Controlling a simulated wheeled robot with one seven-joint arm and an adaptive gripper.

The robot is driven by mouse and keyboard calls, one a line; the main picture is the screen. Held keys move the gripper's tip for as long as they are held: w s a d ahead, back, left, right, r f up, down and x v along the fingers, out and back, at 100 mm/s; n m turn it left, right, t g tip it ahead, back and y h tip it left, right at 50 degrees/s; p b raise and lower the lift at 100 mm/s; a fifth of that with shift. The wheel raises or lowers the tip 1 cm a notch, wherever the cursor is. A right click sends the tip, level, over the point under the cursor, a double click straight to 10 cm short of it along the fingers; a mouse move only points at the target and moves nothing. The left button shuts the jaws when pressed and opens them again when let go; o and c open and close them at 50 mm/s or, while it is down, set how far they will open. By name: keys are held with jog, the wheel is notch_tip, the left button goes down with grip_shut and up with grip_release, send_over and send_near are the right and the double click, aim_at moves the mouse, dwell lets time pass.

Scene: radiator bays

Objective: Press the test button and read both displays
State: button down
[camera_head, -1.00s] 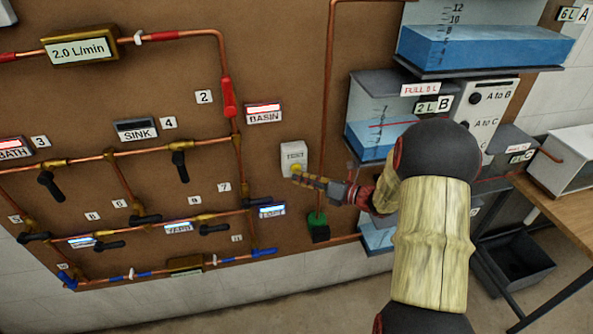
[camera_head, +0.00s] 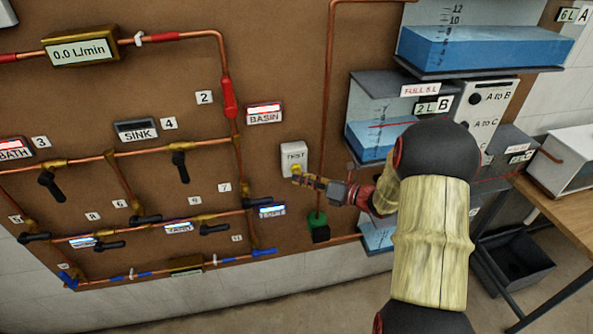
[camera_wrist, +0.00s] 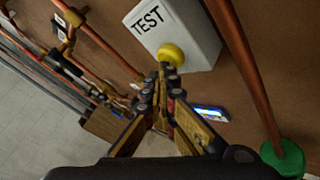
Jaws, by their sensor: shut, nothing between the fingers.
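The white TEST box (camera_head: 293,154) is on the brown board, with a yellow button (camera_wrist: 171,54) low on its face. My gripper (camera_wrist: 163,68) is shut and empty, its fingertips just below the button in the picture. I cannot tell whether they touch it. The upper display (camera_head: 79,51), in a brass housing on the red-marked pipe, reads 0.0 L/min. The lower brass display (camera_head: 186,266), on the blue-marked pipe, is seen too steeply and small to read.
BATH (camera_head: 12,150) and BASIN (camera_head: 264,113) labels are lit red; the SINK label (camera_head: 137,132) is dark. Black-handled valves branch off copper pipes. A vertical pipe with a green fitting (camera_head: 317,220) runs right of the TEST box. Water tanks (camera_head: 484,47) stand at the right.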

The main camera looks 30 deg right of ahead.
jog(key=shift+s+a, duration=0.2)
jog(key=shift+s, duration=0.4)
jog(key=s+p, duration=0.1)
jog(key=s, duration=0.1)
jog(key=s+a+p, duration=0.1)
jog(key=s, duration=0.1)
jog(key=shift+s+a, duration=0.2)
jog(key=shift+s, duration=0.2)
dwell(0.7)
